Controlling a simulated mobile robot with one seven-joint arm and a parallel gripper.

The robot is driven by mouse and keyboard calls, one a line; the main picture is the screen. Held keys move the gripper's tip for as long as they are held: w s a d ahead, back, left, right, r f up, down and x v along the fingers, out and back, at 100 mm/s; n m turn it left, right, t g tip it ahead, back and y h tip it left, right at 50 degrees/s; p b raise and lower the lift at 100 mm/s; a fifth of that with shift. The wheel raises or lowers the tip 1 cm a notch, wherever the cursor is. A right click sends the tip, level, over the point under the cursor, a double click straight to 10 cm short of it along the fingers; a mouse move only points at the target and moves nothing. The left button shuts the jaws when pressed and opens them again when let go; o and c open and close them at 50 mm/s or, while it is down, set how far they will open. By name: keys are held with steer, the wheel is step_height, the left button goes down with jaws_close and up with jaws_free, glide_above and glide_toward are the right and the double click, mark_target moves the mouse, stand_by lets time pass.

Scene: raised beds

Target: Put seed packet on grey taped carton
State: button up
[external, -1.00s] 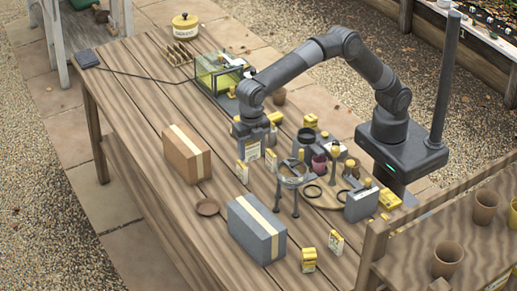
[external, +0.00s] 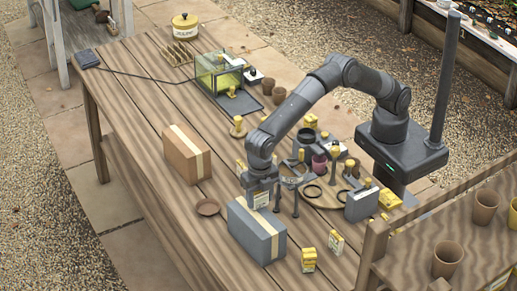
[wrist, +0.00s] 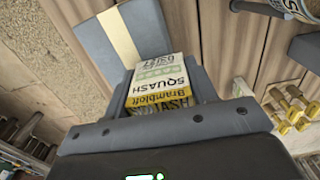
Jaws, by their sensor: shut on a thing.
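My gripper (external: 261,203) is shut on a seed packet (external: 262,198), just behind and above the grey taped carton (external: 243,232). In the wrist view the packet (wrist: 156,72) reads "SQUASH" and sits between my fingers. The grey carton with its pale tape (wrist: 95,45) shows just beyond the packet there, to the upper left. The carton stands on the wooden table. I cannot tell how much gap lies between the packet and the carton.
Yellow packets (external: 308,260) stand to the right.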

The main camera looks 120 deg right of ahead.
steer(key=o, duration=0.9)
steer(key=shift+f, duration=0.1)
steer(key=shift+o, duration=0.2)
step_height(320, 180, up, 12)
steer(key=shift+r, duration=0.25)
